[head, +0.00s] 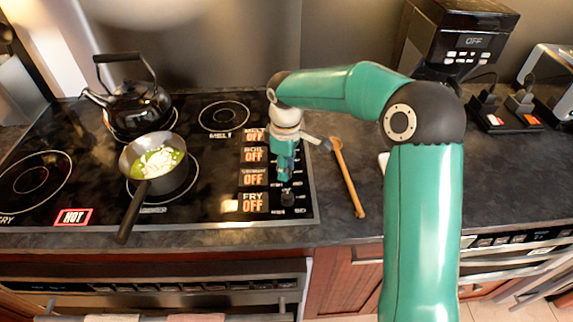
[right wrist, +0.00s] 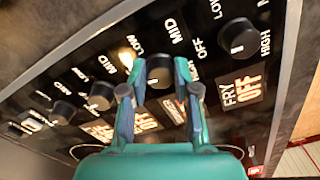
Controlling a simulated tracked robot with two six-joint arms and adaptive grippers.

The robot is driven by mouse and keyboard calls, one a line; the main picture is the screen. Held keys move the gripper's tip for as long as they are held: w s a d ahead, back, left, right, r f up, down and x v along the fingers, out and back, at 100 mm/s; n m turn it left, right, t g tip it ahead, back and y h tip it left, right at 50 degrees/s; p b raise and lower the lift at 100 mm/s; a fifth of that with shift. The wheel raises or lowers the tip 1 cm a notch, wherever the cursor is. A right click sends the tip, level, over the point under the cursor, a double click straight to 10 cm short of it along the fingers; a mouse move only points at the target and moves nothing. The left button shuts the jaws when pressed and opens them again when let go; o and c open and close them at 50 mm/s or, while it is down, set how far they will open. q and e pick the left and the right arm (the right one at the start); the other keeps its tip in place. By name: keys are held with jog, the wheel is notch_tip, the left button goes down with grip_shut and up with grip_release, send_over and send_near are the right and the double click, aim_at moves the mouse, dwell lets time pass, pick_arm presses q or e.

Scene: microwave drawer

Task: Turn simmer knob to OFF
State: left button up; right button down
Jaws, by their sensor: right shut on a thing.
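My right gripper (head: 284,172) reaches down over the stove's knob column in the head view. In the right wrist view its fingers (right wrist: 160,76) are shut on a black round knob (right wrist: 159,68), one on each side. This knob is beside the fry knob (right wrist: 237,38) and matches the simmer row; the gripper hides it in the head view. The simmer display (head: 254,177) shows OFF in orange, its upper word small and blurred. In the wrist view fingers partly cover that display. The knob's exact pointer angle is hard to read. My left gripper is not in view.
The fry display (right wrist: 241,90) reads OFF. More black knobs (right wrist: 100,96) follow in line. A pan (head: 160,175) with yellowish food and a black kettle (head: 135,103) stand on the stove. A wooden spoon (head: 347,177) lies right of the stove on the dark counter (head: 345,220).

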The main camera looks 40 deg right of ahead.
jog(key=shift+s+n, duration=0.1)
jog(key=shift+n, duration=0.8)
jog(key=c, duration=0.9)
grip_release()
jog(key=shift+o, duration=0.2)
notch_tip(320, 180, up, 12)
jog(key=shift+f, duration=0.1)
